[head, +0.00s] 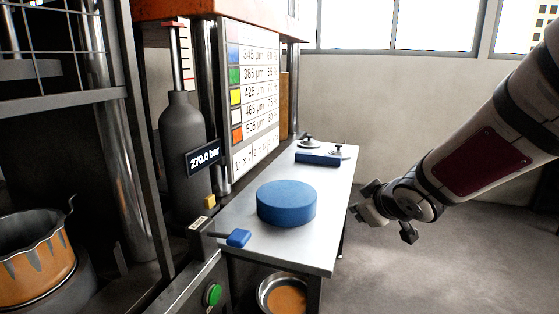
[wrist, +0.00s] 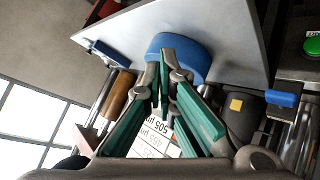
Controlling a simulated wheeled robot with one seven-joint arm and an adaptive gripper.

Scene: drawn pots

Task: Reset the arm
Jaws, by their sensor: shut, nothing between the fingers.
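My arm reaches in from the right in the head view. My gripper (head: 372,203) is just off the right edge of the metal table (head: 325,237). In the wrist view my gripper (wrist: 165,78) has its green-padded fingers close together at the tips, shut, with nothing between them. A blue round block (head: 287,203) stands on the table, to the left of my gripper and apart from it in the head view. In the wrist view the blue block (wrist: 188,52) appears beyond the fingertips, partly covered by them.
A press with a dark cylinder (head: 184,150) and a colour chart (head: 251,90) stands behind the table. A blue bar (head: 318,159) and small metal pieces lie at the table's far end. A blue-handled lever (head: 238,238) sits at the front left. Floor to the right is clear.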

